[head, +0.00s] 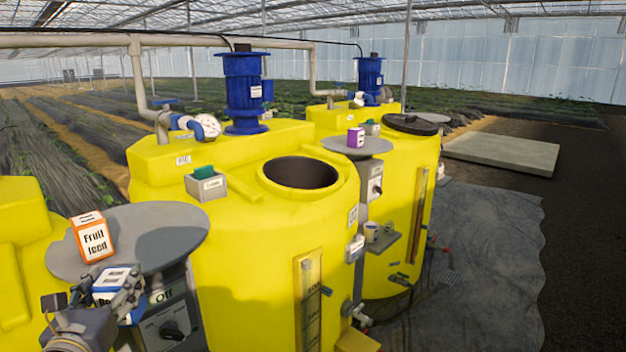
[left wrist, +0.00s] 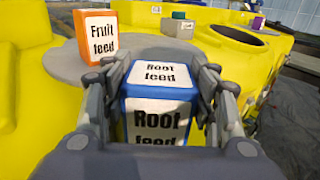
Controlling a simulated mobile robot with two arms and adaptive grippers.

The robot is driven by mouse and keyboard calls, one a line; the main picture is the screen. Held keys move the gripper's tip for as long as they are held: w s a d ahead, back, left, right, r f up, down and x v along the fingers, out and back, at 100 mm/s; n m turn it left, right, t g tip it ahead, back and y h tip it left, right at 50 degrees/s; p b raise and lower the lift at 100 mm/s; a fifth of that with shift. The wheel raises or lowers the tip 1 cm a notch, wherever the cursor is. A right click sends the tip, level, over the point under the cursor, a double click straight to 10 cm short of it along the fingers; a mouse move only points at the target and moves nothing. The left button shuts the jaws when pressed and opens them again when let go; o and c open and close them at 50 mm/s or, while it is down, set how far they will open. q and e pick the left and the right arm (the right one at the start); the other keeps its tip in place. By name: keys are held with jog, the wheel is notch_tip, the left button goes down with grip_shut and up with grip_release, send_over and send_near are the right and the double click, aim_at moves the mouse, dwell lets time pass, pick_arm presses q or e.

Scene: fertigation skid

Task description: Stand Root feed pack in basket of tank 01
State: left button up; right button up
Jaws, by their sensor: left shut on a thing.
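The Root feed pack (left wrist: 160,115), a white box with blue edges, is between the fingers of my left gripper (left wrist: 157,100). In the head view the pack (head: 112,280) is partly hidden by the left gripper (head: 108,292), which is shut on it at the front edge of the grey round table. The pack looks about upright. A second basket (head: 371,129) is on the farther tank (head: 400,190). I cannot read the tank numbers. My right gripper is not in view.
The orange-edged Fruit feed pack (head: 93,238) stands on the round table (head: 165,225), beside the held pack. A purple box (head: 355,138) is on a farther round table (head: 357,149). The middle tank has an open hatch (head: 300,173) and a blue motor (head: 246,95).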

pick_arm(q)
jog(key=s+d+f+m+g+h, duration=0.1)
jog(key=s+d+f+m+h, duration=0.5)
jog(key=s+d+f+h, duration=0.55)
jog(key=s+d+f+m+g+h, duration=0.45)
jog(key=s+d+f, duration=0.25)
jog(key=s+d, duration=0.4)
jog(key=w+a+r+n+t+y, duration=0.5)
jog(key=n+y, duration=0.4)
jog(key=y, duration=0.5)
notch_tip(320, 180, down, 8)
jog(key=s+b, duration=0.1)
jog(key=b, duration=0.6)
jog(key=shift+s+r+t+h, duration=0.15)
jog(key=shift+r+t+h, duration=0.05)
jog(key=shift+t+h, duration=0.2)
